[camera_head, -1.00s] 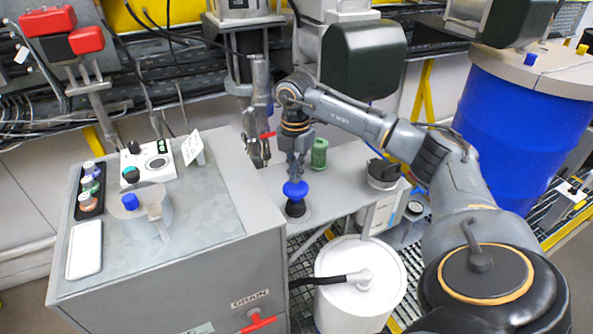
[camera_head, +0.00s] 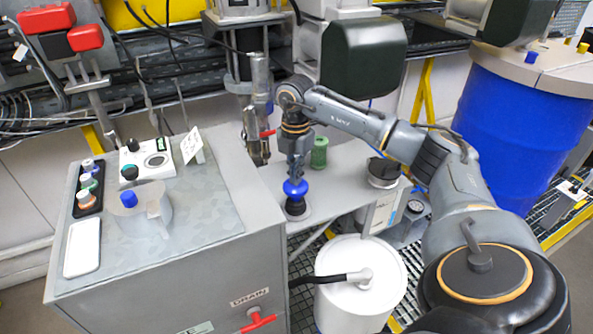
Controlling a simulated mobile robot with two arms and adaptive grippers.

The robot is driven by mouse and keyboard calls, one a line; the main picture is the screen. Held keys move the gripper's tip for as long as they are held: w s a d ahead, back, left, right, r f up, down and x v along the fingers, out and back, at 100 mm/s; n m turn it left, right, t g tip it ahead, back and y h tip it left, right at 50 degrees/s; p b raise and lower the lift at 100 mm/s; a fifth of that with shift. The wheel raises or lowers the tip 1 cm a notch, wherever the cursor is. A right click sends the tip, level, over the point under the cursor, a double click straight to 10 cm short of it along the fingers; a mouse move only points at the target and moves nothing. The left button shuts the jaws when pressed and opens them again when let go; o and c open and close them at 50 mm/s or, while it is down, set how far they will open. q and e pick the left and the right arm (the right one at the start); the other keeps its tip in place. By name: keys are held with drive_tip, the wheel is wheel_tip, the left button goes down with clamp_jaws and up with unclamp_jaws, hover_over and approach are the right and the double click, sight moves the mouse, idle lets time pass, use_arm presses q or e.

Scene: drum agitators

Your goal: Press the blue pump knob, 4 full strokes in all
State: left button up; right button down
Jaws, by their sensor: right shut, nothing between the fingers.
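The blue pump knob (camera_head: 295,188) sits low on top of its black base (camera_head: 296,207), on the grey shelf beside the metal cabinet. My right gripper (camera_head: 295,176) points straight down with its shut fingertips at the top of the knob, seemingly touching it. Nothing is held between the fingers. My right arm reaches in from the lower right. My left gripper is not in view.
A green cylinder (camera_head: 319,153) and a dark-topped round pot (camera_head: 383,172) stand on the shelf near my right arm. A red-handled valve (camera_head: 267,133) is just left of the gripper. A white drum (camera_head: 361,290) stands below. A blue drum (camera_head: 517,130) is at right.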

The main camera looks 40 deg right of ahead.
drive_tip(key=shift+f+b, duration=0.95)
drive_tip(key=shift+f, duration=0.9)
drive_tip(key=shift+r, duration=0.1)
drive_tip(key=shift+r+p, duration=2.05)
drive_tip(key=shift+r, duration=0.4)
drive_tip(key=shift+r+p, duration=2.45)
drive_tip(key=shift+r, duration=0.55)
